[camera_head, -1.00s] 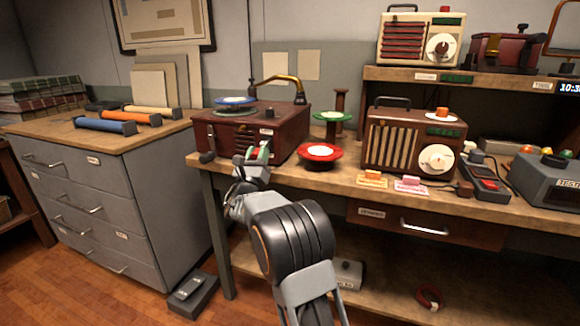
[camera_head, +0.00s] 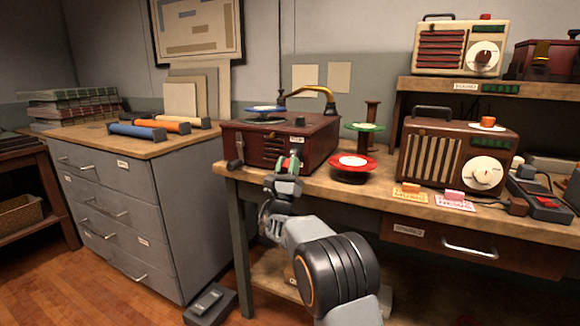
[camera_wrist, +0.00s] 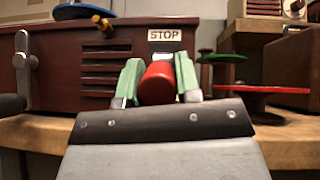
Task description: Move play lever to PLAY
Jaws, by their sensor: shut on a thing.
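The dark red record player (camera_head: 255,146) stands on the left end of the workbench, with a blue-rimmed disc (camera_head: 265,110) on top. A red cylindrical lever knob (camera_wrist: 158,83) shows at its front, below a STOP label (camera_wrist: 164,35). My gripper (camera_head: 289,164) is at the player's front, towards its right side. In the wrist view its green fingers (camera_wrist: 158,80) stand on both sides of the red knob, shut on it. The lever's shaft is hidden behind the knob, and I see no PLAY label.
A dark crank handle (camera_head: 236,163) sticks out at the player's front left. A red spool (camera_head: 349,168) and a green-topped spool (camera_head: 364,127) stand just right of the player. A brown radio (camera_head: 455,152) is farther right. A grey drawer cabinet (camera_head: 150,215) stands left.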

